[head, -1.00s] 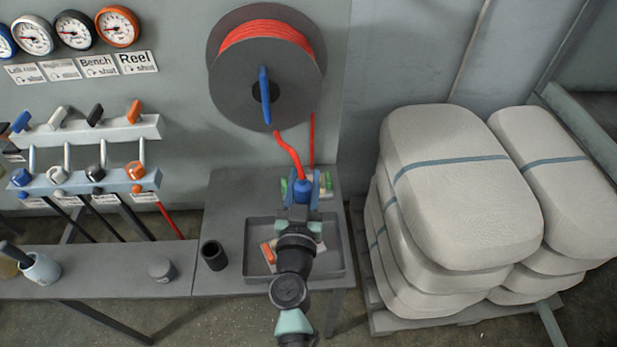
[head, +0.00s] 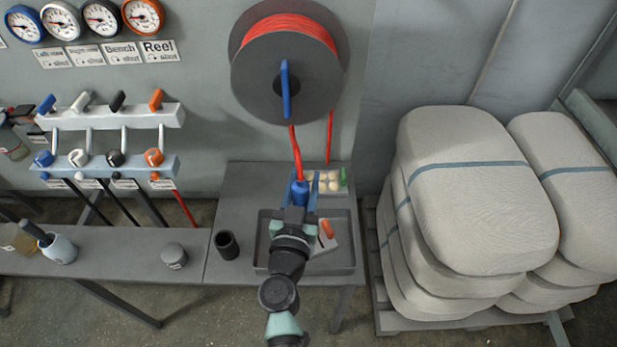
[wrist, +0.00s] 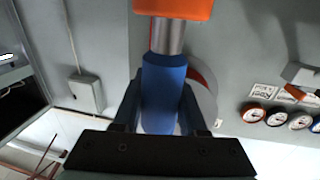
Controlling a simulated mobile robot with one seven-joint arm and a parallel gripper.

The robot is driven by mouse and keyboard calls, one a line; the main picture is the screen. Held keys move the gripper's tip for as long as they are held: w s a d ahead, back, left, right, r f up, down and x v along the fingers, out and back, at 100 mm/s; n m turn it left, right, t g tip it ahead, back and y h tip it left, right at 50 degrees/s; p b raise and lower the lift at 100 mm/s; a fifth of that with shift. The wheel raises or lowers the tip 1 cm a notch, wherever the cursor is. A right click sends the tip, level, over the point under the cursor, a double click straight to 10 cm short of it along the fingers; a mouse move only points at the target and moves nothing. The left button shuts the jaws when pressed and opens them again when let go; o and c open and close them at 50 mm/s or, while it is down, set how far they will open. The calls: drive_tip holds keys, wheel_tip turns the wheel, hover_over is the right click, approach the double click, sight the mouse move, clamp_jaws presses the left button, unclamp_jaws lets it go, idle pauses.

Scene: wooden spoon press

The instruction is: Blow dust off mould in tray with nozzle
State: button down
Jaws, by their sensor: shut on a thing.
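My gripper (head: 302,183) is shut on a blue nozzle (head: 299,196), whose red hose (head: 296,150) rises to the reel. In the wrist view the nozzle's blue body (wrist: 164,95) stands between the dark fingers, with a metal neck and an orange part above. The grey tray (head: 350,262) lies on the bench under my wrist, which hides part of it. In the tray is a pale piece with an orange top (head: 326,235), partly hidden; I cannot tell whether it is the mould. Dust cannot be made out.
A box of pale round things (head: 325,181) sits behind the tray. A dark cup (head: 227,245) stands left of it. The hose reel (head: 262,75) hangs on the wall above. Valves (head: 154,157) and gauges are at left; stacked white sacks (head: 480,190) at right.

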drive_tip(key=shift+s+a+r+p, duration=0.1)
drive_tip(key=shift+s+a+p, duration=0.15)
drive_tip(key=shift+a, duration=0.3)
drive_tip(key=shift+s+a+p, duration=0.15)
drive_tip(key=shift+a+p, duration=0.05)
drive_tip(key=shift+a, duration=0.35)
drive_tip(key=shift+s+a, duration=0.1)
drive_tip(key=shift+a, duration=0.1)
